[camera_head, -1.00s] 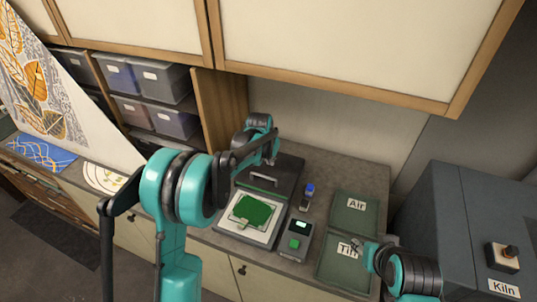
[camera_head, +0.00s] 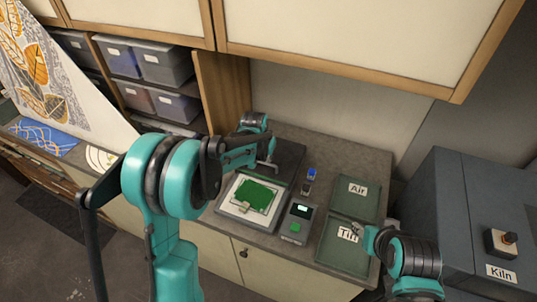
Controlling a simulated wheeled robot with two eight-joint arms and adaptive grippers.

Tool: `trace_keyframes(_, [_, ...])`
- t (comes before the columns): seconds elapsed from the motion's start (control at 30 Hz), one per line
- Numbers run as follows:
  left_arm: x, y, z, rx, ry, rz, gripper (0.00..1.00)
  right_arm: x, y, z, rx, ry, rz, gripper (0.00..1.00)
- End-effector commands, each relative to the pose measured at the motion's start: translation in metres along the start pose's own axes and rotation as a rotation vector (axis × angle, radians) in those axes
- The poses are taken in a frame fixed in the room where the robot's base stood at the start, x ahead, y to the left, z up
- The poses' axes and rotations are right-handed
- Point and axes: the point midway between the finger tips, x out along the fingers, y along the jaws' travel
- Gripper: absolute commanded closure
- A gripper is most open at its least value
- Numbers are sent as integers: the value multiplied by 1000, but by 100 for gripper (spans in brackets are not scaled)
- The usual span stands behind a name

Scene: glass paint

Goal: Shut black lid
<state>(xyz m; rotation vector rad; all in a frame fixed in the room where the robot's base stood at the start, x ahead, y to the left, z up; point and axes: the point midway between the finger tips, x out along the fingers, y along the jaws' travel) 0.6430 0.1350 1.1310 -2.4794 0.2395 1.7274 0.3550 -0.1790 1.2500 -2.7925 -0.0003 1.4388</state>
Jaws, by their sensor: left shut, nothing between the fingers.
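The black lid (camera_head: 288,162) is raised open at the back of a flat press-like machine on the counter. Its white bed (camera_head: 233,206) is uncovered and bears a green sheet (camera_head: 258,195). My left gripper (camera_head: 268,164) is shut and empty, at the front face of the lid, over where its handle is. The handle is mostly hidden behind the gripper, and I cannot tell if they touch. My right gripper (camera_head: 362,236) is small and partly hidden by its wrist, over the green tray marked Tin (camera_head: 336,252). I cannot tell its finger state.
A grey control box (camera_head: 297,224) with a green button stands right of the bed. A green tray marked Air (camera_head: 352,206) and the grey kiln (camera_head: 462,205) are to the right. A wooden cabinet (camera_head: 350,45) overhangs the back.

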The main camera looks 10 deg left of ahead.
Motion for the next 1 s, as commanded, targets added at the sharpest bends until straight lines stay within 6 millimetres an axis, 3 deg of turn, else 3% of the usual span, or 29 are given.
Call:
trace_keyframes(0.4, [-37, 0, 104, -1, -3, -1, 100, 10, 0, 7, 0, 0, 0, 60])
trace_keyframes(0.6, [-52, 0, 143, -2, -3, 0, 100, 10, 0, 7, 0, 0, 0, 60])
trace_keyframes(0.8, [-60, 0, 164, 0, -3, 0, 100, 10, 0, 7, 0, 0, 0, 60])
trace_keyframes(1.0, [-62, 0, 170, 0, -4, 1, 100, 10, 0, 7, 0, 0, 0, 60])
